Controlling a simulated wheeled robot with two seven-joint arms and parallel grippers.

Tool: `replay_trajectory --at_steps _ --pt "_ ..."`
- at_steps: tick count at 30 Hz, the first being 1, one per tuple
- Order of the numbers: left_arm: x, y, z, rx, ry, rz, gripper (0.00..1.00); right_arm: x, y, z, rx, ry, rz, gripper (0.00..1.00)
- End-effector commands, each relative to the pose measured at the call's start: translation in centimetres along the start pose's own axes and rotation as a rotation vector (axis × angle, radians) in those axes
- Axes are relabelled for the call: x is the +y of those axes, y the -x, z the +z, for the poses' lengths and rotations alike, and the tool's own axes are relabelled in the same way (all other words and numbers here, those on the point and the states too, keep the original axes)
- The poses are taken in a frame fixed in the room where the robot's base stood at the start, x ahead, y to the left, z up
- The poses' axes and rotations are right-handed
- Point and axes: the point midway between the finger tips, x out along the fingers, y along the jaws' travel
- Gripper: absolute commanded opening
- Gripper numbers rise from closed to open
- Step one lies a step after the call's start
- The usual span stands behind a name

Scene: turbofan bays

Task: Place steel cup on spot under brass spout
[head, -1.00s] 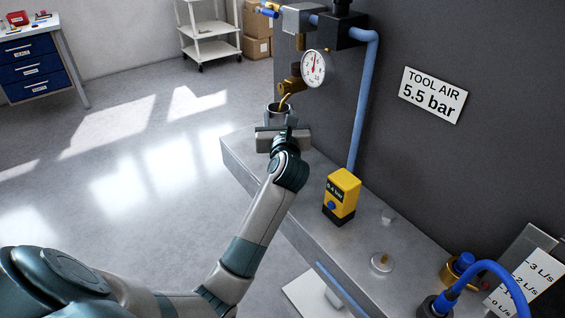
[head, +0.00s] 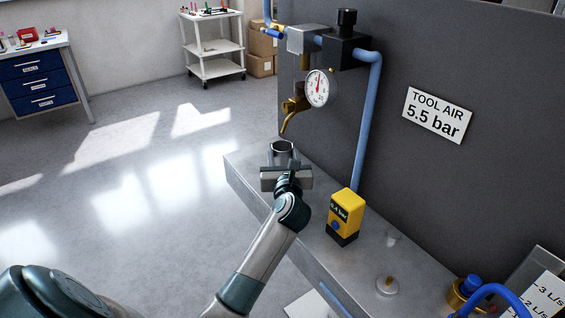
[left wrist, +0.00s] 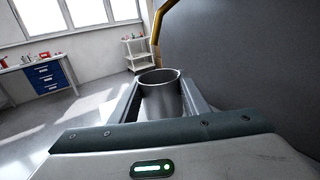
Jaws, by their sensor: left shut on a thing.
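The steel cup (head: 283,147) is upright, with its open mouth up, at the far end of the grey bench. My left gripper (head: 286,170) is shut on its near side and hides its lower part. In the left wrist view the cup (left wrist: 160,100) stands between the two fingers of my left gripper (left wrist: 162,92). The brass spout (head: 291,116) hangs just above the cup's mouth, with a small gap between them. It also shows in the left wrist view (left wrist: 160,24). The spot is hidden, and I cannot tell whether the cup touches the bench. My right gripper is out of view.
The grey bench (head: 300,245) runs along a dark panel (head: 460,60). A yellow meter (head: 346,213) stands on it, right of my left gripper. A pressure gauge (head: 318,88) and a blue pipe (head: 367,130) are on the panel. A small disc (head: 387,286) lies nearer.

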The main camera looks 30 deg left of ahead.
Motion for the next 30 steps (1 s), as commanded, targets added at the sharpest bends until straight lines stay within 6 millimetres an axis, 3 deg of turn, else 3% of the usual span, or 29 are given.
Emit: replay_trajectory --at_steps 5,15,29,30 --pt "0.0 0.0 -0.2 0.000 -0.001 0.000 0.19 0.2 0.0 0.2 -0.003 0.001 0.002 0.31" --pt "0.0 0.0 -3.5 0.001 -0.002 0.000 0.19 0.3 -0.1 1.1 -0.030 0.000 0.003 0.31" --pt "0.0 0.0 -4.1 0.000 0.000 0.000 0.19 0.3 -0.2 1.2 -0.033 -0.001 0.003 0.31" --pt "0.0 0.0 -4.0 0.000 0.000 0.000 0.51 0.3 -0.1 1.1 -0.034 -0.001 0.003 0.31"
